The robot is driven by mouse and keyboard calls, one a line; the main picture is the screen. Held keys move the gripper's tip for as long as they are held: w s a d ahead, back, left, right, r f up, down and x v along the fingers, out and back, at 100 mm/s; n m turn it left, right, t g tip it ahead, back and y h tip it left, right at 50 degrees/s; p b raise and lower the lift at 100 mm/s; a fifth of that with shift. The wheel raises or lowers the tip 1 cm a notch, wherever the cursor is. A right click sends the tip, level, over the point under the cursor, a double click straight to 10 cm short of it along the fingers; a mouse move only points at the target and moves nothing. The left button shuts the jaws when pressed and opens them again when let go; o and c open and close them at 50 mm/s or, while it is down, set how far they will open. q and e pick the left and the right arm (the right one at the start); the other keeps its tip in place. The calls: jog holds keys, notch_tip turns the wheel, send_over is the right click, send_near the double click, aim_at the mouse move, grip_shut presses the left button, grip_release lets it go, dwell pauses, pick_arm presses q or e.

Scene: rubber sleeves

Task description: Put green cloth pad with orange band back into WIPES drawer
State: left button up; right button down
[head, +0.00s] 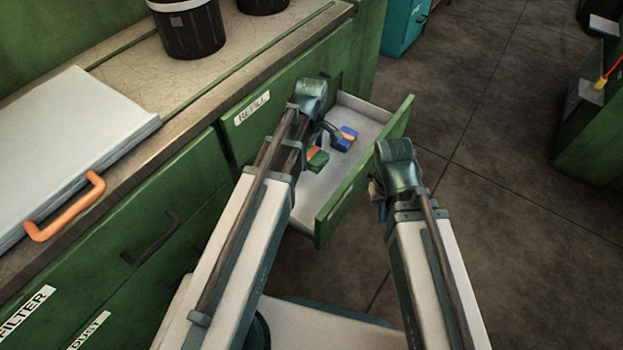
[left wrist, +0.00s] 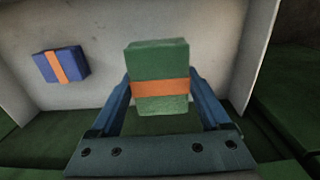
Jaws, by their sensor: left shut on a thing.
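The green cloth pad with an orange band (left wrist: 160,75) is between the fingers of my left gripper (left wrist: 162,100), which is shut on it. In the head view the pad (head: 318,160) shows beside my left wrist, over the pale inside of an open drawer (head: 356,104). I cannot tell whether it touches the drawer floor. The drawer's front faces away, so no name on it can be read, and no WIPES label shows. My right gripper (head: 381,208) is outside the drawer front, mostly hidden behind its own wrist, so its jaws cannot be judged.
A blue pad with an orange band (head: 345,138) lies in the same drawer; it also shows in the left wrist view (left wrist: 61,65). Closed green drawers with labels such as FILTER (head: 27,312) are at left. Dark tubs (head: 190,28) and a pale orange-handled panel (head: 75,140) are on the worktop.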

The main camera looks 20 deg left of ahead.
pick_arm(q)
jog(key=b, duration=0.5)
send_over(311, 181)
notch_tip(311, 181, down, 6)
jog(key=shift+r, duration=0.1)
jog(key=shift+b, duration=0.3)
notch_tip(311, 181, down, 4)
jog(key=b, duration=0.3)
jog(key=shift+r, duration=0.1)
jog(key=shift+b, duration=0.3)
jog(key=shift+f, duration=0.2)
jog(key=o, duration=1.2)
jog(key=shift+c, duration=0.2)
jog(key=shift+r, duration=0.15)
notch_tip(311, 181, up, 12)
jog(key=p, duration=1.2)
jog(key=shift+r, duration=0.1)
